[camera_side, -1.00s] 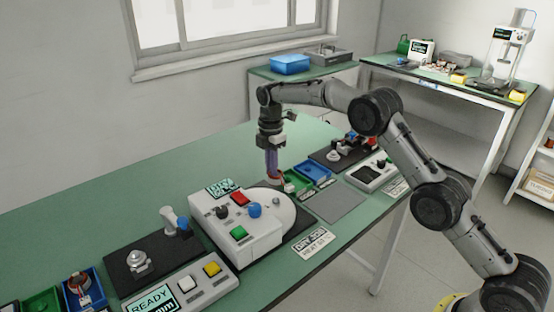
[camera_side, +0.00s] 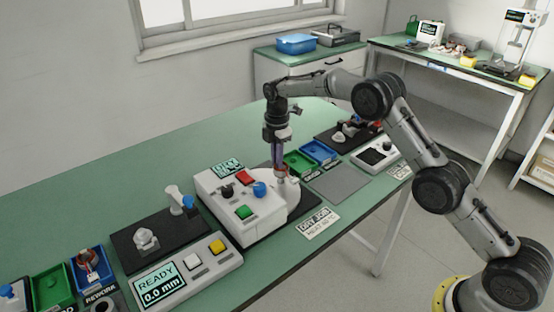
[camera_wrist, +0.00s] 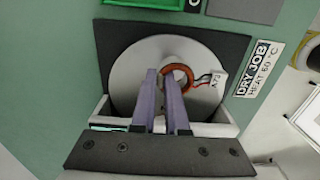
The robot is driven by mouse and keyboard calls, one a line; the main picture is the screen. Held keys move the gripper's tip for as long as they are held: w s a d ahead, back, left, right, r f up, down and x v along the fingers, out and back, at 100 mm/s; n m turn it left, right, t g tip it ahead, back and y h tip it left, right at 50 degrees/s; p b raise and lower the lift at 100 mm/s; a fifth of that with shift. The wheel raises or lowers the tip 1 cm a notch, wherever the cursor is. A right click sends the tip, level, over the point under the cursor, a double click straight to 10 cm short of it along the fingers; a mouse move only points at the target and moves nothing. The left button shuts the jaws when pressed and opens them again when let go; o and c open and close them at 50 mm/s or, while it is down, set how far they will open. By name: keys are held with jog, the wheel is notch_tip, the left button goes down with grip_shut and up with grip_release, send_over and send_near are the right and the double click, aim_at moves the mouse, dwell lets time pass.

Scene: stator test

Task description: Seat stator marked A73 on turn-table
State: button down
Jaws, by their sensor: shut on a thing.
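The stator is a copper-orange ring (camera_wrist: 189,74) with dark and red leads and a white tag (camera_wrist: 217,79) that appears to read A73. My gripper (camera_wrist: 165,75) is shut on the ring's left side. The turn-table is a round light-grey disc (camera_wrist: 127,76) on a dark base, beneath the ring in the wrist view. My fingers hide part of the ring and the disc's centre. I cannot tell whether the ring touches the disc.
A white control box (camera_side: 236,207) with red, green, blue and black controls stands beside the disc. Green (camera_side: 297,163) and blue (camera_side: 318,151) trays lie behind. A DRY JOB card (camera_side: 317,223) and grey pad (camera_side: 341,184) lie right. Another stator sits in the REWORK bin (camera_side: 90,279).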

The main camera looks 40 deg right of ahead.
jog(key=shift+f, duration=0.3)
jog(key=shift+f, duration=0.35)
jog(key=shift+f, duration=0.7)
dwell(0.5)
jog(key=c, duration=0.8)
grip_release()
jog(key=shift+c, duration=0.2)
notch_tip(320, 180, up, 14)
jog(key=shift+f, duration=0.1)
